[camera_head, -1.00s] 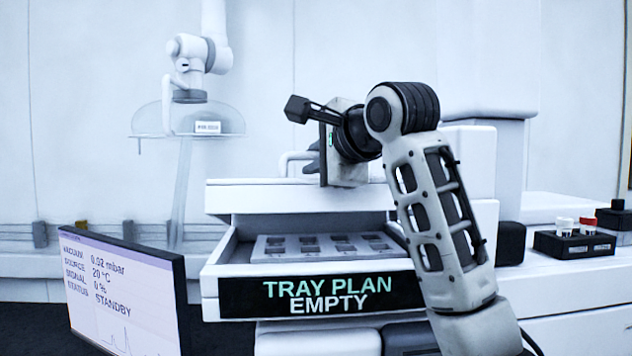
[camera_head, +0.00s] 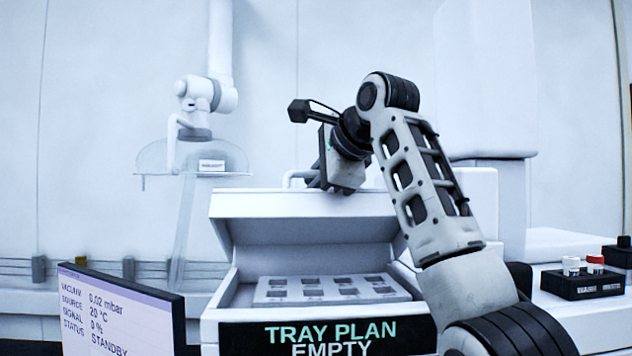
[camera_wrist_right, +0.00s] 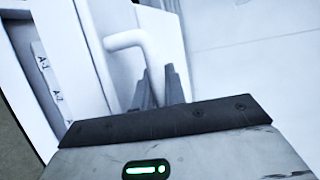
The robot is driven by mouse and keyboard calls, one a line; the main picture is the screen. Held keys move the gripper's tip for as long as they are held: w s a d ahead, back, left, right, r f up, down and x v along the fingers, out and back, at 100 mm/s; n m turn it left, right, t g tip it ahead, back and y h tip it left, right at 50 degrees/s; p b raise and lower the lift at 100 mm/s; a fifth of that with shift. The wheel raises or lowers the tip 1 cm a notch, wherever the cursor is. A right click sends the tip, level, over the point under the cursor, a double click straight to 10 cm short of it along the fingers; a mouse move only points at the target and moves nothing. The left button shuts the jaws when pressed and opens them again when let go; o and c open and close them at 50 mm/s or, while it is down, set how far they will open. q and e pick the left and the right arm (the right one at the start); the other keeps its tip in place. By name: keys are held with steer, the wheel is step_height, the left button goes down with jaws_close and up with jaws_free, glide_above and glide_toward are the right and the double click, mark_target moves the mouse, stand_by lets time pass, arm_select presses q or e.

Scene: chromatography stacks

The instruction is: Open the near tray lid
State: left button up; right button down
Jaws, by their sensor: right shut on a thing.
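The near tray lid (camera_head: 300,205) is white and tilted up over the tray. Below its raised front edge, the open gap shows a pale insert (camera_head: 263,293) with several square wells. My right gripper (camera_head: 316,180) is at the lid's top, shut on its white handle (camera_head: 294,175). The right wrist view shows the handle (camera_wrist_right: 124,41) running down to the dark fingers (camera_wrist_right: 160,88). The fingertips are partly hidden behind the gripper body. My left gripper is not in view.
A black "TRAY PLAN EMPTY" sign (camera_head: 328,337) is on the tray's front. A monitor (camera_head: 115,310) stands at the lower left. A glass dome (camera_head: 155,160) hangs behind. A black vial holder (camera_head: 580,284) sits on the bench at the right.

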steer(key=c, duration=1.7)
jaws_free()
